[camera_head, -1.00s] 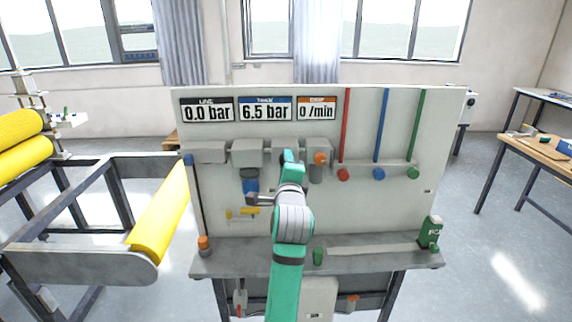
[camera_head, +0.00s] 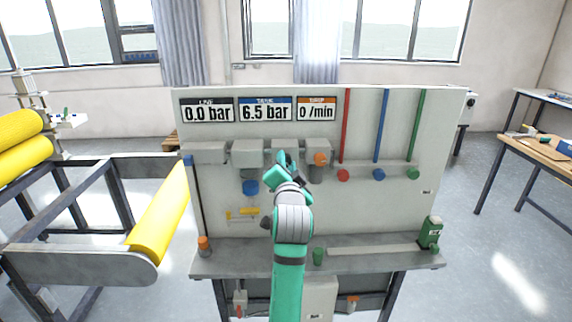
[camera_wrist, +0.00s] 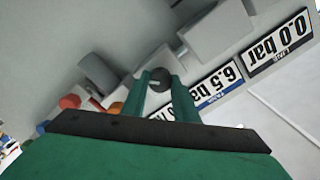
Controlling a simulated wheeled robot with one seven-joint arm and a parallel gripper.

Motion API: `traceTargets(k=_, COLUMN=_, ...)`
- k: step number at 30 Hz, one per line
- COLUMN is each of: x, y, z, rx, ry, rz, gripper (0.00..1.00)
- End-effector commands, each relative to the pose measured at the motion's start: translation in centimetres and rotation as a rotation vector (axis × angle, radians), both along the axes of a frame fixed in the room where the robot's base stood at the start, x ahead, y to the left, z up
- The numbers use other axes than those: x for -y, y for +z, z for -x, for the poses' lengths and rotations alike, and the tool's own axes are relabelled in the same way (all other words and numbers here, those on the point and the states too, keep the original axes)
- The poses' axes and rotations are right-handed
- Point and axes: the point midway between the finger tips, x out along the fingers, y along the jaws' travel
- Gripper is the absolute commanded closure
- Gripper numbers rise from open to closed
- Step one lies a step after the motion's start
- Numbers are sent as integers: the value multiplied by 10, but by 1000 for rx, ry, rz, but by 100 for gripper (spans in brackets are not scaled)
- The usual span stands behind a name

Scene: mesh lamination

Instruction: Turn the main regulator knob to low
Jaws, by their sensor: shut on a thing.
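The main regulator knob, a small dark round knob (camera_wrist: 162,80) with a pale mark, shows in the wrist view in front of a grey box on the panel. My gripper (camera_wrist: 161,88) has its two green fingers on either side of the knob, shut on it. In the head view my gripper (camera_head: 284,160) is at the row of grey boxes on the panel, and the knob is hidden behind it. The displays above read line 0.0 bar (camera_head: 207,112), tank 6.5 bar (camera_head: 265,111) and drip 0 /min (camera_head: 317,111).
A blue bowl (camera_head: 251,187) hangs left of my gripper, and an orange knob (camera_head: 320,158) is close on the right. Red, blue and green pipes (camera_head: 382,125) run down the panel. A grey shelf (camera_head: 380,262) lies below. A yellow roller (camera_head: 160,212) stands left.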

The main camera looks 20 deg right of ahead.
Motion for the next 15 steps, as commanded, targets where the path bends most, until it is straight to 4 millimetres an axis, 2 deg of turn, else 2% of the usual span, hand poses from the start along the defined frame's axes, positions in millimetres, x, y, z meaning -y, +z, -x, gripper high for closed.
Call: traceTargets(k=15, x=-1, y=-2, z=0, rx=-141, ry=1, rz=471, gripper=96)
